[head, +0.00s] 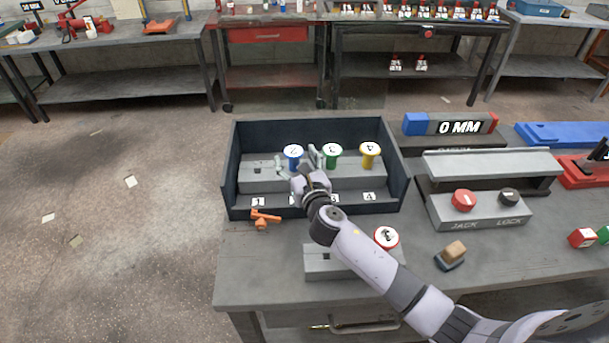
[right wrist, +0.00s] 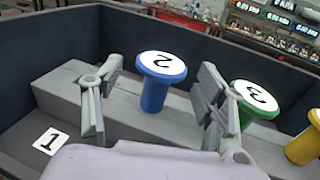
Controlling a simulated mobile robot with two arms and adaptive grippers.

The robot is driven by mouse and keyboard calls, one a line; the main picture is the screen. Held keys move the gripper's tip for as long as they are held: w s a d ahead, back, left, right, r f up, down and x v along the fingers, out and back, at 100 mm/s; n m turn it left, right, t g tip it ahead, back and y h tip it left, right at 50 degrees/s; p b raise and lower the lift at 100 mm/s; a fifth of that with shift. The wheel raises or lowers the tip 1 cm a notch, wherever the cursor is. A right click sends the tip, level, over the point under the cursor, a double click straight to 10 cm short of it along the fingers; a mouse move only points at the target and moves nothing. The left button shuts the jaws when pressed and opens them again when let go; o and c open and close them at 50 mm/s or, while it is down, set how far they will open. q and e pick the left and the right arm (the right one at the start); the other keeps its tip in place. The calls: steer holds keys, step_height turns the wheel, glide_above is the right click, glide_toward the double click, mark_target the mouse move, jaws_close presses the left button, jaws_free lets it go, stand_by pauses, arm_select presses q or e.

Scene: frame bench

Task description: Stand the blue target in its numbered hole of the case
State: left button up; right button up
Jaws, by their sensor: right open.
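The blue target (head: 293,153), with a white top marked 2, stands upright on the grey stepped block (head: 262,178) inside the dark case (head: 398,170). It is in the second place from the left; its foot meets the block, but I cannot see how deep it sits. My right gripper (head: 297,163) is open, with one finger on each side of the blue target. In the right wrist view, gaps show between the fingers and the blue target (right wrist: 158,88). The label 2 is hidden by my arm. My left gripper is not in view.
Green target (head: 332,153) and yellow target (head: 369,152) stand right of the blue one; the green is close to my finger. The place at label 1 (head: 258,201) is empty. A red-rimmed target (head: 386,237) and an orange tool (head: 264,219) are in front of the case.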

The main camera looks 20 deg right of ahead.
steer(key=s, duration=0.9)
steer(key=shift+s+a+r, duration=0.1)
steer(key=shift+s+r, duration=0.15)
steer(key=shift+s, duration=0.1)
